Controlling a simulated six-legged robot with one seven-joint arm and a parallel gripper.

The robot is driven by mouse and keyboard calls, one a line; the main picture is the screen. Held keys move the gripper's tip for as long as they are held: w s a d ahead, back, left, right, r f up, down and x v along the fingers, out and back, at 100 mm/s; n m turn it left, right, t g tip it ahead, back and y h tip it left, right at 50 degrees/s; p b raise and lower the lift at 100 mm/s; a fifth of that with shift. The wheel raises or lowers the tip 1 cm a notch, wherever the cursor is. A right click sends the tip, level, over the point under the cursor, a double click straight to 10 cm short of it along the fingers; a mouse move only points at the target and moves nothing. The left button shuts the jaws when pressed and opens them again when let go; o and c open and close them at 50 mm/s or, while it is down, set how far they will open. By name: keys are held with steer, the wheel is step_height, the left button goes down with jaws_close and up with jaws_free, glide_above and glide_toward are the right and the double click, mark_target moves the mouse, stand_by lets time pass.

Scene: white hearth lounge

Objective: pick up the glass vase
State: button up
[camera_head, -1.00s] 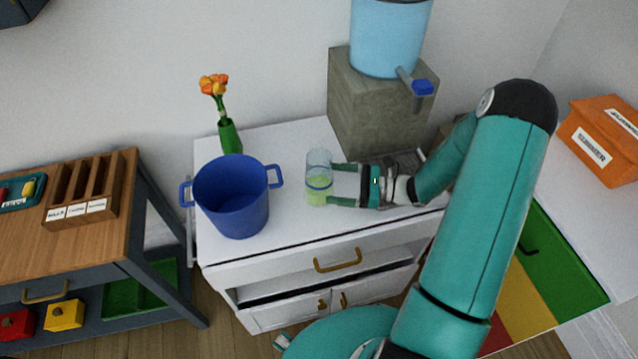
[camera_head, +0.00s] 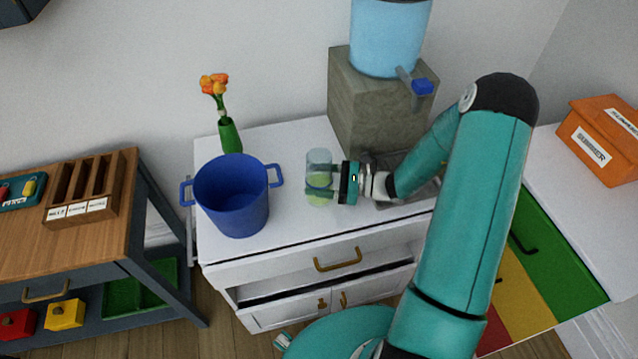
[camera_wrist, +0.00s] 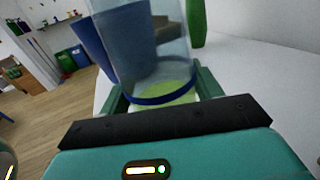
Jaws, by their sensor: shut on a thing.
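The glass vase (camera_head: 319,160) is a clear cylinder with a blue band and a yellow-green lower part. It stands upright on the white cabinet top, right of the blue pot. My gripper (camera_head: 320,191) reaches it from the right and is shut on it, with one finger on each side. In the wrist view the vase (camera_wrist: 142,45) stands between the teal fingers (camera_wrist: 163,92), and its base is partly hidden by my gripper body.
The blue two-handled pot (camera_head: 232,199) stands close left of the vase. A green vase with orange flowers (camera_head: 229,137) is behind it. A stone block (camera_head: 365,115) with a blue dispenser (camera_head: 388,40) stands behind right. The white cabinet top (camera_head: 285,140) is clear behind the vase.

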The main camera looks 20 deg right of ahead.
steer(key=shift+r, duration=0.15)
steer(key=shift+c, duration=0.4)
steer(key=shift+r, duration=0.5)
steer(key=s+a+r, duration=0.1)
steer(key=s+r, duration=1)
steer(key=s, duration=0.2)
steer(key=shift+s+r, duration=0.2)
steer(key=shift+s, duration=0.2)
